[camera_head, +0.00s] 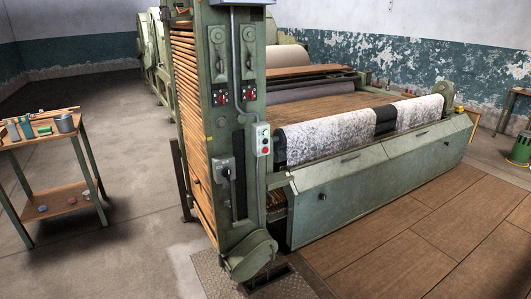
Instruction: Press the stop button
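A small light-grey control box (262,139) is mounted on the right edge of the green machine column. A red button (265,150) sits on its lower part, with smaller marks above it too small to tell apart. It is likely the stop button, but no label is readable. Two other small panels with red parts sit higher on the column, a left one (220,98) and a right one (249,93). Neither of my grippers shows in the head view, and nothing covers the control box.
The green column (226,190) stands before a wide machine with a speckled white roll (330,132) and a green front panel (375,185). A lever box (224,172) is beside the control box. A wooden cart (72,190) stands left. Wooden floor (440,240) at right is clear.

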